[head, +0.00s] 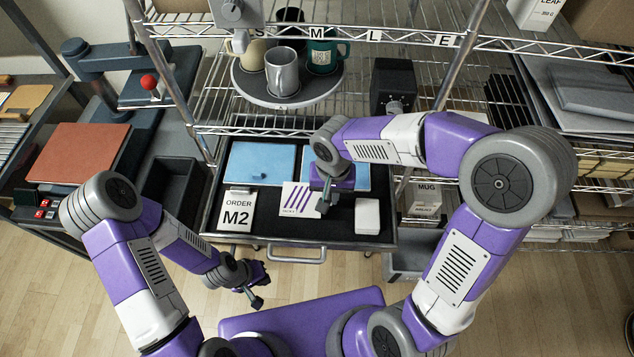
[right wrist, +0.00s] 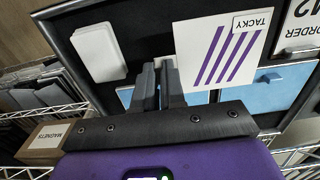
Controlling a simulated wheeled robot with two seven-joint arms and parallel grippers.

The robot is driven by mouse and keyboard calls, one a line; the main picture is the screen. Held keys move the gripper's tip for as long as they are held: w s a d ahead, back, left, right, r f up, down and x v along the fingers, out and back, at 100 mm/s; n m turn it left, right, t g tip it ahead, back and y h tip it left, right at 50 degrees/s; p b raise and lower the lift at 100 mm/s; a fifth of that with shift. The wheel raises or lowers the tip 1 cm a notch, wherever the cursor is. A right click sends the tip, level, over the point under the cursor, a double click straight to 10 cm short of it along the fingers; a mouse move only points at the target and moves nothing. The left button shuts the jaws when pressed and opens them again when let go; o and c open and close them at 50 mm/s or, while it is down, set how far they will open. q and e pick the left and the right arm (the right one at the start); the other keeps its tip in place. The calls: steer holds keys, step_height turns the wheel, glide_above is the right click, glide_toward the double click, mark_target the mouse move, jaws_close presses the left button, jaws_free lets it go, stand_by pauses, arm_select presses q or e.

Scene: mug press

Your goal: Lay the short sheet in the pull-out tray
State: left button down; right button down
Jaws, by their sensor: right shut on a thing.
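The pull-out tray (head: 340,240) is a dark shallow drawer drawn out beneath the wire rack. A white sheet with purple stripes (head: 298,199) is over its middle; in the right wrist view the sheet (right wrist: 219,53) carries a "TACKY" label. My right gripper (head: 324,204) is shut on the sheet's edge, its fingers (right wrist: 163,88) pointing into the tray. I cannot tell whether the sheet touches the tray floor. My left gripper (head: 259,287) is open and empty, low in front of the tray.
Blue panels (head: 262,163) lie at the tray's back. An "ORDER M2" card (head: 238,211) stands at its left, a white pad (head: 367,216) at its right. Mugs (head: 283,72) stand on a round platform above. A press (head: 110,75) is at the left.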

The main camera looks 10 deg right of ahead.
mark_target(329, 216)
steer(key=f, duration=0.3)
steer(key=shift+s+f+b, duration=0.15)
steer(key=shift+s+b, duration=0.05)
steer(key=shift+b, duration=0.15)
step_height(329, 216, down, 4)
steer(key=shift+r+b, duration=0.2)
steer(key=shift+b, duration=0.3)
steer(key=shift+f, duration=0.4)
steer(key=shift+w, duration=0.15)
steer(key=shift+f, duration=0.1)
steer(key=c, duration=1.2)
jaws_free()
